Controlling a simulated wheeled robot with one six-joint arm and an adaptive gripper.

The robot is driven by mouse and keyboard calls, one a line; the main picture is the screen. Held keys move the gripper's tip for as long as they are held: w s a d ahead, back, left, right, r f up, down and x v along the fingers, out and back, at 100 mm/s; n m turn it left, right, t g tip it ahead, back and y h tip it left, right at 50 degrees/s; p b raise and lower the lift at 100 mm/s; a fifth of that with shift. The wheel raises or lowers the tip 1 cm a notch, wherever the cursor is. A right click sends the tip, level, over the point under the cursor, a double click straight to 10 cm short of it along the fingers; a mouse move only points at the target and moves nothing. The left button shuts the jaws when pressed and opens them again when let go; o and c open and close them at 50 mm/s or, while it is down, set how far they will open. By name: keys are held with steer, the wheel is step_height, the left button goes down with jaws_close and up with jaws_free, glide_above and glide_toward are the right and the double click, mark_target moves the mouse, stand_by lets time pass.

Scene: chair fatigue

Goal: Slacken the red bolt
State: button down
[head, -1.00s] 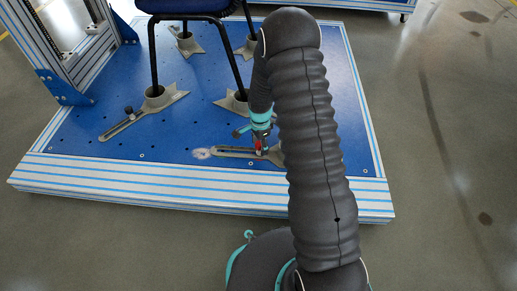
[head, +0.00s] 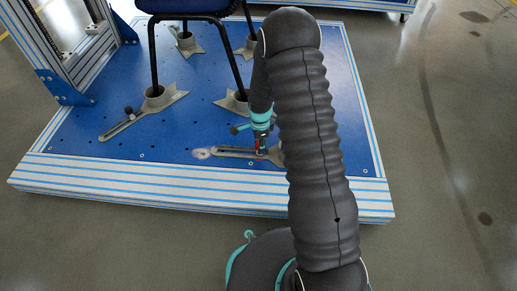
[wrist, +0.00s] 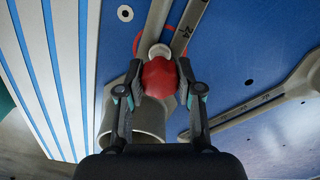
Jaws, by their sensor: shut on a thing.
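The red bolt (wrist: 160,78) has a rounded red head and sits at a slotted grey clamp bar in the wrist view. A pale round part and a red ring show just beyond its head. In the head view only a small bit of red (head: 258,153) shows under my gripper. My gripper (wrist: 160,88) has one finger on each side of the red head and is shut on it. In the head view my gripper (head: 260,150) is low over the slotted clamp bar (head: 232,151), partly hidden by my arm.
The blue plate (head: 186,138) with striped edges carries the clamps and a chair (head: 187,8) with dark legs in grey foot cups. Another slotted clamp (head: 124,124) with a dark knob lies at the left. Grey floor surrounds the plate.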

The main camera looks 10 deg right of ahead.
steer(key=n, duration=0.3)
steer(key=shift+n, duration=0.3)
steer(key=shift+n, duration=2)
steer(key=n, duration=0.4)
steer(key=shift+n, duration=2)
